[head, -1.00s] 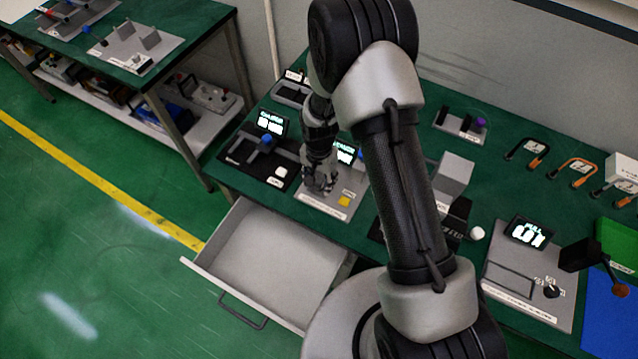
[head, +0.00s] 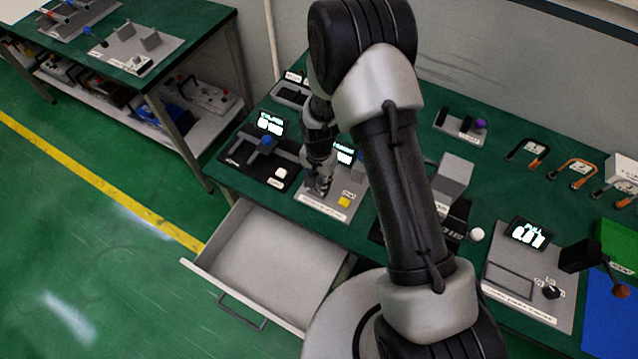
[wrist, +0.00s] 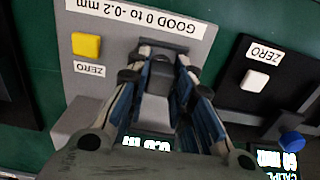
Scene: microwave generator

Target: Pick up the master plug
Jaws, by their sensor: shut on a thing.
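My gripper (head: 318,188) is down at a grey gauge plate (head: 338,208) with a yellow button, on the green bench. In the wrist view my gripper (wrist: 163,66) has its two blue-padded fingers closed in on a grey piece (wrist: 157,82), which I take to be the master plug. The piece sits between the fingers, over the gauge plate (wrist: 112,30). I cannot tell whether it touches the plate or stands clear of it. In the head view my fingers hide it.
The yellow zero button (wrist: 86,45) is beside the fingers. A dark gauge with a white button (head: 281,173) and blue knob stands to the left in the head view. An open, empty drawer (head: 265,262) juts out below the bench front. A grey block (head: 455,175) stands to the right.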

